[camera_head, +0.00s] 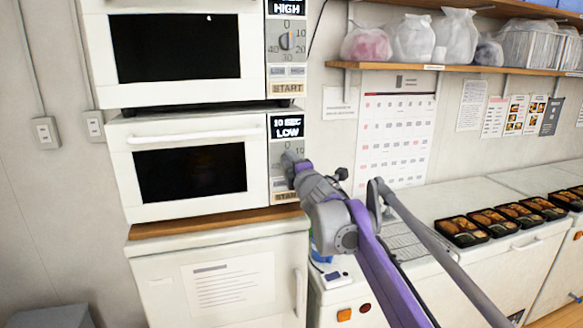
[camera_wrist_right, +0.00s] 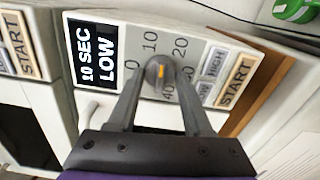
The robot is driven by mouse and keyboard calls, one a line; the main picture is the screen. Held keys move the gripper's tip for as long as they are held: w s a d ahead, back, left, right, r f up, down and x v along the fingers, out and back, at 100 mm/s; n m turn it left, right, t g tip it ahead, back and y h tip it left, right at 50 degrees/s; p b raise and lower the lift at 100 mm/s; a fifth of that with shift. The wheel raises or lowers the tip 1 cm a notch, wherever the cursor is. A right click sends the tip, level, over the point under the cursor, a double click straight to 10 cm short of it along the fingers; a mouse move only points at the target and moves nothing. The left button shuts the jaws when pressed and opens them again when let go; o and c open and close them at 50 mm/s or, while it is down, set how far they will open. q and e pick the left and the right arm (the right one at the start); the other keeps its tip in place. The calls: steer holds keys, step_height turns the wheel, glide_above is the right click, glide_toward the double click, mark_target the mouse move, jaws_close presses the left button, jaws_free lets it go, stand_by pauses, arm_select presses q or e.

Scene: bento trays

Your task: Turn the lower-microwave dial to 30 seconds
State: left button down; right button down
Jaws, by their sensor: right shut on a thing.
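The lower microwave (camera_head: 197,131) is white with a dark window and sits on a wooden board. Its display (camera_head: 287,127) reads "10 SEC LOW", and the right wrist view shows the same display (camera_wrist_right: 92,57). In the right wrist view, the round grey dial (camera_wrist_right: 158,71) with an orange mark is between my right gripper's fingertips (camera_wrist_right: 159,80), among printed numbers 10, 20 and 40. My right gripper (camera_head: 291,160) is shut on the dial and covers it in the head view. My left gripper is not in view.
The upper microwave (camera_head: 176,95) stands directly above, its display reading "HIGH". LOW and HIGH buttons and a START button (camera_wrist_right: 235,79) are close by my fingers. Several filled bento trays (camera_head: 462,232) stand on the white counter at right. A shelf (camera_head: 455,70) holds bags.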

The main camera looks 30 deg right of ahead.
steer(key=m+b, duration=0.1)
steer(key=m, duration=0.3)
steer(key=shift+m, duration=0.3)
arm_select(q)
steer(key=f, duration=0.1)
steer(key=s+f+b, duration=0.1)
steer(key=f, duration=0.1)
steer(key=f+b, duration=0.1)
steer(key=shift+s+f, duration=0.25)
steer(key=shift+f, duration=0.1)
arm_select(e)
steer(key=m, duration=1.4)
steer(key=shift+m, duration=0.3)
steer(key=shift+c, duration=1.6)
jaws_free()
